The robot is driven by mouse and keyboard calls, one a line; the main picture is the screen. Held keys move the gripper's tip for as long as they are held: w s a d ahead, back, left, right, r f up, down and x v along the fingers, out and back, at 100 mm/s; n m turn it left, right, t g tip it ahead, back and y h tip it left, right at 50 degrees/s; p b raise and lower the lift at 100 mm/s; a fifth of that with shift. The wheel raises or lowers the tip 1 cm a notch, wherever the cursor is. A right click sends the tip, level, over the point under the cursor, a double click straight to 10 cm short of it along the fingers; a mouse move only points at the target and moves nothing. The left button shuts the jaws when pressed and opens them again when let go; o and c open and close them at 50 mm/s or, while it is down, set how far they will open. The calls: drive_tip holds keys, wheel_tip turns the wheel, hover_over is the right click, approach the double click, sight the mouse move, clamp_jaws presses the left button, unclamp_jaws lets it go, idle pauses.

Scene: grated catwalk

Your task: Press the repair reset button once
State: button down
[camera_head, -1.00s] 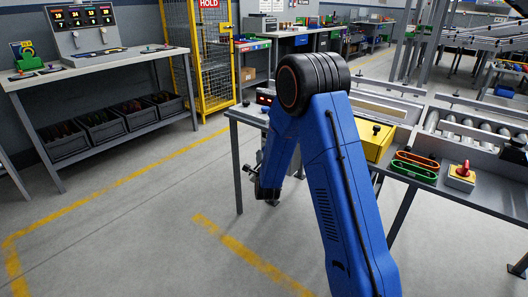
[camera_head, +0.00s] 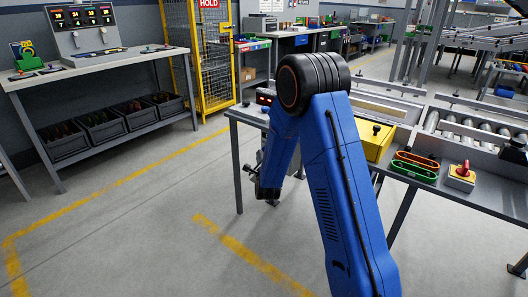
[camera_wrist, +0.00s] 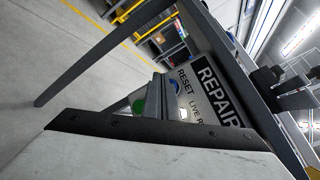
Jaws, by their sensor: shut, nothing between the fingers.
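In the wrist view a panel headed REPAIR (camera_wrist: 222,95) sits tilted close in front of my gripper. It carries the words RESET and LIVE, with more text cut off. A blue round part (camera_wrist: 175,87), which looks like the reset button, shows beside the word RESET and is partly hidden. A green round part (camera_wrist: 139,107) lies to the lower left, partly covered by my fingers. My gripper (camera_wrist: 156,92) is shut and empty, its tips appearing just beside the blue part. I cannot tell whether they touch. In the head view my arm largely hides this area.
A side bench (camera_head: 95,66) with bins stands left. Open floor with yellow lines lies between.

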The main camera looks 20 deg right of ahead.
drive_tip(key=shift+w+d, duration=0.2)
drive_tip(key=shift+d, duration=0.1)
drive_tip(key=shift+w+d, duration=0.5)
drive_tip(key=shift+d, duration=0.15)
idle(1.4)
drive_tip(key=shift+a, duration=0.1)
drive_tip(key=shift+s+a, duration=0.75)
drive_tip(key=shift+a, duration=0.15)
drive_tip(key=shift+a, duration=0.1)
drive_tip(key=shift+s+a, duration=0.75)
drive_tip(key=shift+a, duration=0.2)
drive_tip(key=shift+s+a, duration=0.7)
drive_tip(key=shift+a, duration=0.25)
drive_tip(key=shift+r, duration=0.1)
